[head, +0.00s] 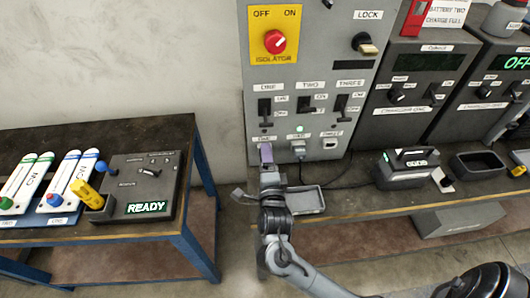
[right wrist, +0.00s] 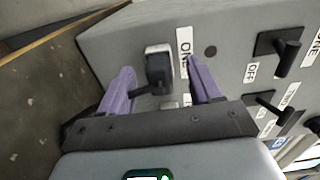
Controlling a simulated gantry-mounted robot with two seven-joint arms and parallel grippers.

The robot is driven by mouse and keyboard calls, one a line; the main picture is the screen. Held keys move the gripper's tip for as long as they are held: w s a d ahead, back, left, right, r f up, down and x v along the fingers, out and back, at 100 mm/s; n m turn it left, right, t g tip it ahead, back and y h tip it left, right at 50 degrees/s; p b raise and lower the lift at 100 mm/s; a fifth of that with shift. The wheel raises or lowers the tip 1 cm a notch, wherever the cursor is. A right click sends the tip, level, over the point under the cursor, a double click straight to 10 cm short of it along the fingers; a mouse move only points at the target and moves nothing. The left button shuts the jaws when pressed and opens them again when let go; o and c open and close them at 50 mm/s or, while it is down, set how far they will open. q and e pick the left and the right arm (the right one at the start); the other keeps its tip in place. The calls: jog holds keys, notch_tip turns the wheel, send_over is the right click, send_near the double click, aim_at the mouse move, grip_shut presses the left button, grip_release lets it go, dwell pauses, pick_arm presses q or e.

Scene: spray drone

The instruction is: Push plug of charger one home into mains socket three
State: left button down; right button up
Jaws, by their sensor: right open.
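The grey mains panel (head: 345,100) stands at the back of the bench, with a row of sockets below three switches. A grey plug (head: 299,148) with a cable sits at the middle socket, under a lit green lamp. My right gripper (head: 266,153) is at the leftmost socket and hides it. In the right wrist view my right gripper (right wrist: 162,88) is open, its purple fingers on either side of a dark plug-like block (right wrist: 158,68) beside a label ONE. My left gripper is out of view.
A small grey tray (head: 305,201) lies on the bench below the sockets. A dark handled device (head: 405,167) and an open black tray (head: 478,164) stand to the right, below the charger units (head: 415,85). A dark READY box (head: 140,190) is on the left table.

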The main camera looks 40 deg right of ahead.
dwell(0.5)
jog(key=shift+c, duration=0.3)
grip_shut()
dwell(0.5)
jog(key=shift+s+a, duration=0.4)
jog(key=shift+s, duration=0.15)
jog(key=shift+p+v, duration=0.55)
jog(key=shift+v, duration=1.75)
